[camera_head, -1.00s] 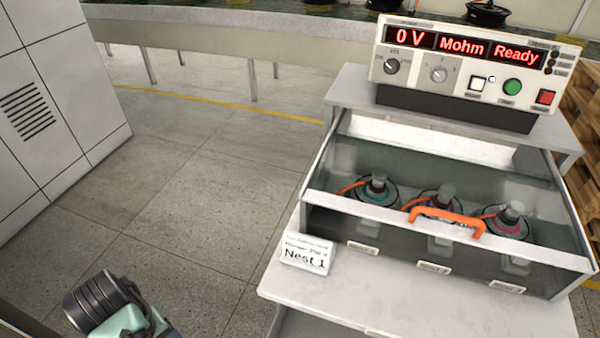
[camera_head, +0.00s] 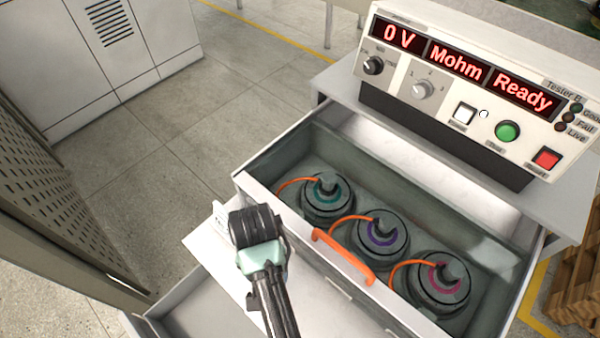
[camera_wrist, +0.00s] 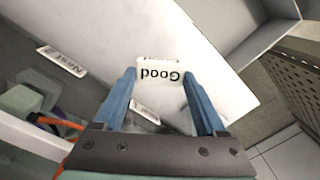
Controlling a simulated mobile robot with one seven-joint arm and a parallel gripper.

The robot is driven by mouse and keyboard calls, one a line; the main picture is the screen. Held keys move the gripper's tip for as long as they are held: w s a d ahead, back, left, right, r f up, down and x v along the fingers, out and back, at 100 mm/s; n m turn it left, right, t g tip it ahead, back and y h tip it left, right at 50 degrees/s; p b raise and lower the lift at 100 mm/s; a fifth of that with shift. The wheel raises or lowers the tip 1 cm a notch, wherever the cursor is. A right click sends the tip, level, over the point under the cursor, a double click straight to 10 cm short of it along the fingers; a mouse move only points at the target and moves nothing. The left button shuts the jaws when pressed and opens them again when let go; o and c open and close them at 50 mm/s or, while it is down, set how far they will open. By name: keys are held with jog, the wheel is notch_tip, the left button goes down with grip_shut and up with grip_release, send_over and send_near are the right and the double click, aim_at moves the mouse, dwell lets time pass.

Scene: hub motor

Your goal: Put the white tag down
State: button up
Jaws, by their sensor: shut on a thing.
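The white tag (camera_wrist: 161,73) shows in the wrist view, with the black word "Good" upside down on its face. My gripper (camera_wrist: 159,76) is shut on it, with a blue finger at each side. The tag is over the white worktop (camera_wrist: 215,65); whether it touches the surface cannot be told. In the head view my wrist (camera_head: 262,250) is over the worktop in front of the drawer's left part, and it hides the fingers. A thin white edge shows left of it there; I cannot tell whether this is the held tag.
The open drawer (camera_head: 262,183) holds three motors (camera_head: 325,196) with orange leads and has an orange handle (camera_head: 343,256). The tester (camera_head: 450,85) behind reads "0 V Mohm Ready". A perforated panel (camera_head: 50,185) stands at left.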

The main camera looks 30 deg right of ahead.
aim_at(306, 313)
jog(key=s+d+r+m+p, duration=0.4)
jog(key=s+r+m+p, duration=0.1)
jog(key=s+m+p, duration=0.25)
jog(key=f, duration=0.3)
jog(key=s+f+b, duration=0.1)
jog(key=f, duration=0.6)
jog(key=shift+s+d, duration=0.2)
jog(key=shift+d, duration=0.05)
jog(key=shift+f, duration=0.1)
jog(key=o, duration=1.3)
jog(key=shift+c, duration=0.2)
notch_tip(306, 313, up, 12)
jog(key=shift+p, duration=0.3)
